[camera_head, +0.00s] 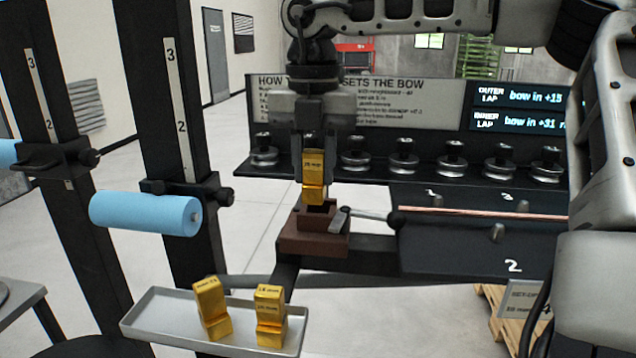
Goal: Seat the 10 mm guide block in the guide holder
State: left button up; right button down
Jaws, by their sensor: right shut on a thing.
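A gold guide block (313,177) is held upright between the fingers of my right gripper (312,160), which points straight down. The print on the block is too small to read surely. The brown guide holder (312,239) sits right under it, on a dark arm. The block's lower end is at or just above the holder's dark opening; I cannot tell whether it has entered. A small clamp lever (368,214) with a dark knob sticks out to the right of the holder. My left gripper is not in view.
Two more gold blocks (211,308) stand on a grey tray (160,329) at the front. A blue roller (146,212) on a black post is at left. Several metal rollers (403,160) line the rack behind. A copper tube (480,213) lies at right.

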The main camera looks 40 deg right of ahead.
aim_at(318, 190)
jog(key=shift+w+d+f, duration=0.15)
jog(key=shift+d+f, duration=0.2)
jog(key=shift+f, duration=0.05)
jog(key=shift+d+f, duration=0.2)
jog(key=shift+f, duration=1.75)
jog(key=c, duration=1.1)
grip_release()
notch_tip(318, 190, up, 12)
jog(key=shift+r, duration=0.2)
jog(key=shift+f, duration=0.1)
